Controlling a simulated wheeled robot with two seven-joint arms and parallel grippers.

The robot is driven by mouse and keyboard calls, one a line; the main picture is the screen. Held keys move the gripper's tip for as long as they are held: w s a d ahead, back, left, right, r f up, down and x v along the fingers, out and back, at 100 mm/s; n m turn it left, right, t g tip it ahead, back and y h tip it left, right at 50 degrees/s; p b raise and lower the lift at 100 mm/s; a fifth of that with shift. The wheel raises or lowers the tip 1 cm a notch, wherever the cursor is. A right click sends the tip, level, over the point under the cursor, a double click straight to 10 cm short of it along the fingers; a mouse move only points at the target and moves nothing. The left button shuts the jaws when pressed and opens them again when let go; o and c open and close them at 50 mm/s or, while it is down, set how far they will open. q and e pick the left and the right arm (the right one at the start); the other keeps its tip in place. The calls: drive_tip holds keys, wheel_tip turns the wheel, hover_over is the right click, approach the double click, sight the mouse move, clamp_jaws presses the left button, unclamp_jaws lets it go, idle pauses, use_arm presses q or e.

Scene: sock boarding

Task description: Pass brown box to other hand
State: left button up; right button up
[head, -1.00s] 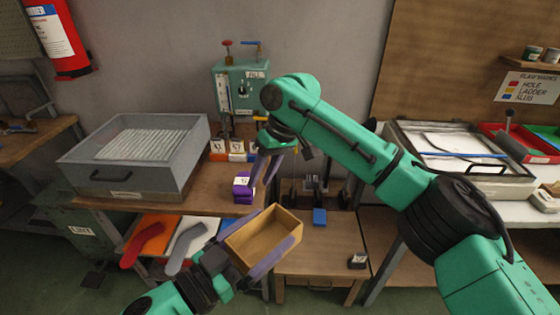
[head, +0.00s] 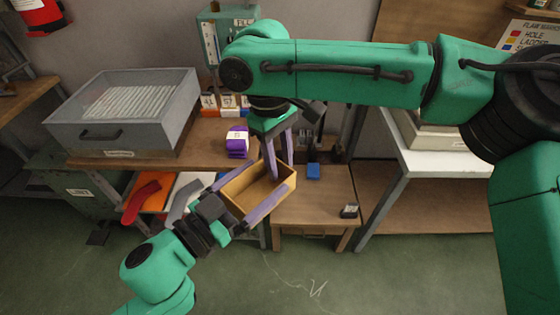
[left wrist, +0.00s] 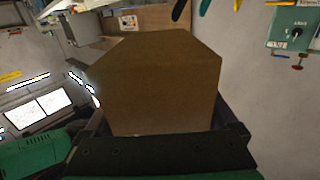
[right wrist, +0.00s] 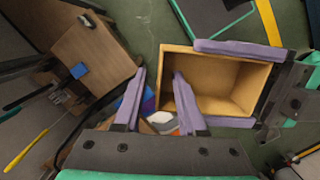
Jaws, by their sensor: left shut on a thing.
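The brown box (head: 240,191) is an open-topped tray held in the air in front of the bench in the head view. My left gripper (head: 257,181) is shut on it, with a purple finger along each of two opposite sides. Its outer face (left wrist: 160,80) fills the middle of the left wrist view. My right gripper (head: 279,168) points down at the box from above. In the right wrist view, the box's inside (right wrist: 225,85) shows, and the right gripper's fingers (right wrist: 159,73) are apart, with one wall of the box seemingly between their tips. I cannot tell whether they touch it.
A purple carton (head: 237,138) stands on the bench (head: 203,140) behind. A grey bin (head: 125,115) is at the left. Red (head: 141,202) and grey (head: 184,203) sock shapes lie below. A lower table (head: 315,212) holds a blue block (head: 313,171). Floor in front is clear.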

drive_tip(key=shift+f, duration=0.4)
clamp_jaws()
use_arm(q)
drive_tip(key=o, duration=1)
drive_tip(key=shift+f, duration=0.1)
